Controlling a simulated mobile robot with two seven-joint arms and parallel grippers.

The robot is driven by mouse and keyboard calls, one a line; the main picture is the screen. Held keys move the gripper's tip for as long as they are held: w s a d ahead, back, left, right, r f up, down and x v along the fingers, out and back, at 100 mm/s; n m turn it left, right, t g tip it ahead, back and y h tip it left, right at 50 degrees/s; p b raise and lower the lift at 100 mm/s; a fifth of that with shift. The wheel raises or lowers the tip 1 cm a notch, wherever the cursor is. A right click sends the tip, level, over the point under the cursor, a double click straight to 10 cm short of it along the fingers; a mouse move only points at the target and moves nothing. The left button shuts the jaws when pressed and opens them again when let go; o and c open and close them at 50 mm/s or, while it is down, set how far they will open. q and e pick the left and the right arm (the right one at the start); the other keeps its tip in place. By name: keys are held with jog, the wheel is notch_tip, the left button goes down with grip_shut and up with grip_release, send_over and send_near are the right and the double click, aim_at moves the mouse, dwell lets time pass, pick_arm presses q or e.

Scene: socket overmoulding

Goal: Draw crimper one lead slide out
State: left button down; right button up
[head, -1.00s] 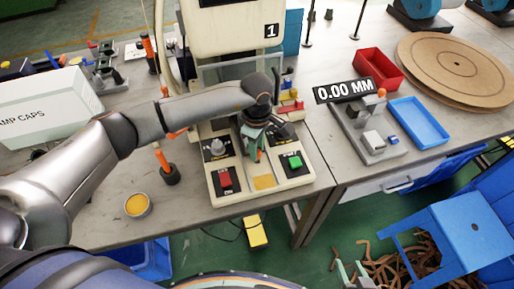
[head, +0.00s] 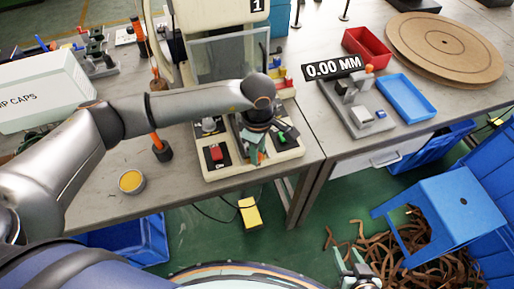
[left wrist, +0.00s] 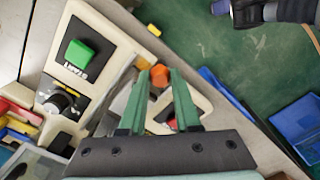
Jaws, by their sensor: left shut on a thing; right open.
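Crimper one (head: 222,18) stands at the back of the bench with a "1" plate. Its light base has a red button (head: 216,153) and a green button (head: 282,138), which also shows in the left wrist view (left wrist: 80,53). My left gripper (head: 256,158) is over the middle of the base near its front edge. In the left wrist view its green fingers (left wrist: 160,85) are shut on the orange knob (left wrist: 160,73) of the lead slide. The slide body is mostly hidden by the hand. My right gripper (head: 357,270) is open and empty, low in front of the bench.
A gauge fixture (head: 358,105) with a "0.00 MM" display, a blue tray (head: 407,97) and a red bin (head: 367,45) are on the right bench. A yellow cup (head: 131,181) and an orange-handled tool (head: 157,142) stand left of the base.

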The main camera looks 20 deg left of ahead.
pick_arm(q)
jog(key=c, duration=0.9)
grip_release()
jog(key=shift+s+d, duration=0.15)
jog(key=shift+s, duration=0.05)
jog(key=shift+r, duration=0.1)
notch_tip(320, 180, up, 12)
jog(key=b, duration=0.1)
jog(key=shift+r, duration=0.2)
